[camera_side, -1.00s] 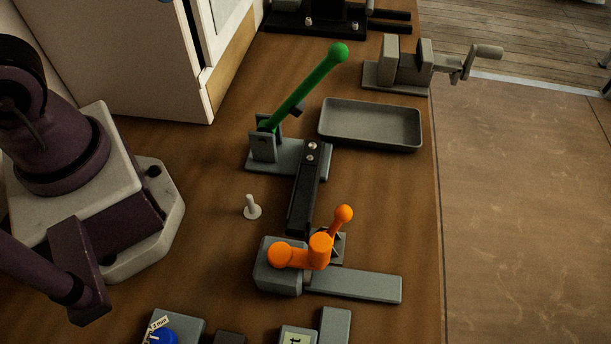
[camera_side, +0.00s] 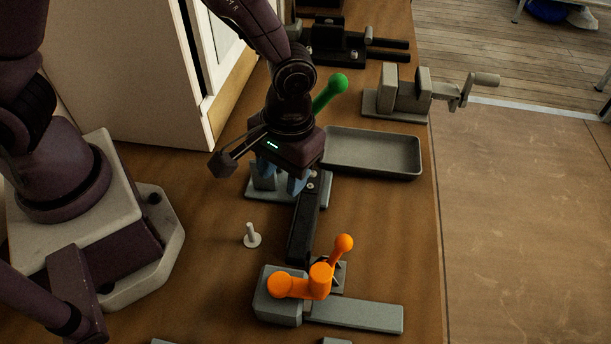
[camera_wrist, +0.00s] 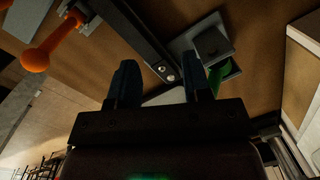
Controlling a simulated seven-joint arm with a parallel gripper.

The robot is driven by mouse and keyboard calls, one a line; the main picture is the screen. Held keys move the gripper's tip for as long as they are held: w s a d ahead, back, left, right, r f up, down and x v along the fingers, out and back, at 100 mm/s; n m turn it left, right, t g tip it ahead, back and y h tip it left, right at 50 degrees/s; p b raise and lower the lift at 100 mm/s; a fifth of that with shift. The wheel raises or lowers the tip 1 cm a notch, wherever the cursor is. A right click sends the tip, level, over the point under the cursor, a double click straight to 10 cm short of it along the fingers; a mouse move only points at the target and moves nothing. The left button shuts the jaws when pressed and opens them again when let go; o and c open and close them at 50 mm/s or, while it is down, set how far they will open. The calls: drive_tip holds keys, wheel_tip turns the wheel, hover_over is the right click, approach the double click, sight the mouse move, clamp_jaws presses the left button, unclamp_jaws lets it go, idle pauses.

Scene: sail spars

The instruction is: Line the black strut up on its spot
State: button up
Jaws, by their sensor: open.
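The black strut (camera_side: 303,228) is a dark bar lying between the green-levered clamp (camera_side: 258,190) and the orange-handled clamp (camera_side: 278,294). In the wrist view the strut (camera_wrist: 138,32) runs diagonally to two bright screw heads at its end. My gripper (camera_side: 281,184) is open and empty, pointing down over the green-levered clamp's end of the strut. It hides part of that clamp and the strut's far end in the side view. In the wrist view my gripper's (camera_wrist: 161,78) dark fingers are apart near the screw heads. I cannot tell their height above the strut.
A small pale peg (camera_side: 251,238) stands left of the strut. A grey tray (camera_side: 415,168) lies to the right, with a grey vise (camera_side: 397,104) behind it. A black fixture (camera_side: 335,42) stands at the back. A white cabinet (camera_side: 120,85) borders the left rear.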

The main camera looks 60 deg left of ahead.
sight(308, 195)
drive_tip(key=w+n, duration=0.1)
drive_tip(key=w+d+f+n, duration=0.1)
drive_tip(key=n, duration=0.1)
drive_tip(key=f+n+t, duration=0.1)
drive_tip(key=shift+w+d+f, duration=0.1)
drive_tip(key=shift+w+d, duration=0.2)
drive_tip(key=shift+w, duration=0.1)
drive_tip(key=shift+f+n, duration=0.1)
drive_tip(key=shift+n, duration=0.5)
drive_tip(key=shift+f, duration=3.35)
drive_tip(key=c, duration=0.6)
drive_tip(key=shift+c, duration=0.2)
drive_tip(key=shift+w, duration=0.1)
drive_tip(key=shift+w+a, duration=1.1)
